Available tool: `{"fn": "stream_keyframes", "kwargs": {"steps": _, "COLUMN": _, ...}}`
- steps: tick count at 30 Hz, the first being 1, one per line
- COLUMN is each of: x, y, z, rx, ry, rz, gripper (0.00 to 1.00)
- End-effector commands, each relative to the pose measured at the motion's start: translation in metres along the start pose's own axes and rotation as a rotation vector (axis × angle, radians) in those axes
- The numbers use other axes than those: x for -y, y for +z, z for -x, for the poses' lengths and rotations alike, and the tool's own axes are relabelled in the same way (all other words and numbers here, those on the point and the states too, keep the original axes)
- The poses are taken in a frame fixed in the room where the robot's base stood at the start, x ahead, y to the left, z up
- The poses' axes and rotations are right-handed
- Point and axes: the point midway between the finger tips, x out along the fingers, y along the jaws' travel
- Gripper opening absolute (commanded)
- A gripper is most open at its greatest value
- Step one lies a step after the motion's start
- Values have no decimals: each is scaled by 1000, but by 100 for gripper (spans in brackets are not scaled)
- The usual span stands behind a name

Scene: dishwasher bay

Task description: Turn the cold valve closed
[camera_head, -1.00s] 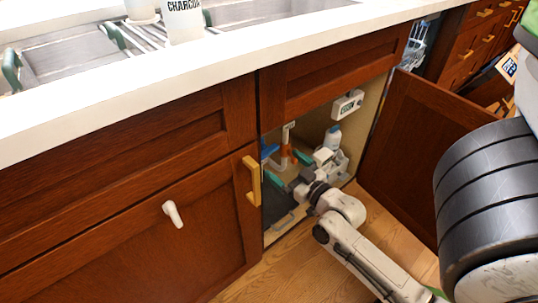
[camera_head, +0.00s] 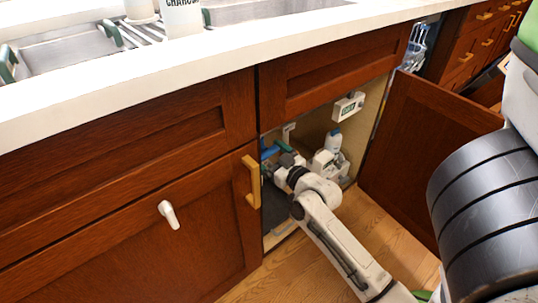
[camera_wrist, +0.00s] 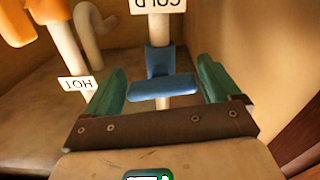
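The cold valve (camera_wrist: 160,88) has a blue handle on a pale pipe, below an upside-down COLD label (camera_wrist: 158,5) in the wrist view. Its blue handle also shows inside the open cabinet in the head view (camera_head: 269,152). My gripper (camera_wrist: 160,80) is open, with one green finger on each side of the blue handle. Gaps show between the handle and both fingers, so it is not clamped. In the head view my gripper (camera_head: 281,153) is inside the cabinet, and my wrist partly hides the valve area.
An orange valve (camera_wrist: 52,10) and a HOT label (camera_wrist: 77,84) are at the wrist view's left. A white bottle (camera_head: 333,140) and a wall box (camera_head: 348,106) are at the cabinet's right. The open door (camera_head: 425,150) stands right of my arm.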

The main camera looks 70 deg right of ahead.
Motion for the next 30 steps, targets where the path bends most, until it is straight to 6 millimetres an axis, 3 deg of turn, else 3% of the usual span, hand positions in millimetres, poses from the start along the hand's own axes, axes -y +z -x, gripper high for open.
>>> {"fn": "stream_keyframes", "kwargs": {"steps": 12, "x": 0, "y": 0, "z": 0, "rx": 0, "ry": 0, "rz": 0, "gripper": 51}}
{"fn": "stream_keyframes", "kwargs": {"steps": 22, "x": 1, "y": -1, "z": 0, "rx": 0, "ry": 0, "rz": -149, "gripper": 51}}
{"fn": "stream_keyframes", "kwargs": {"steps": 30, "x": 1, "y": 0, "z": 0, "rx": -1, "ry": 0, "rz": -159, "gripper": 51}}
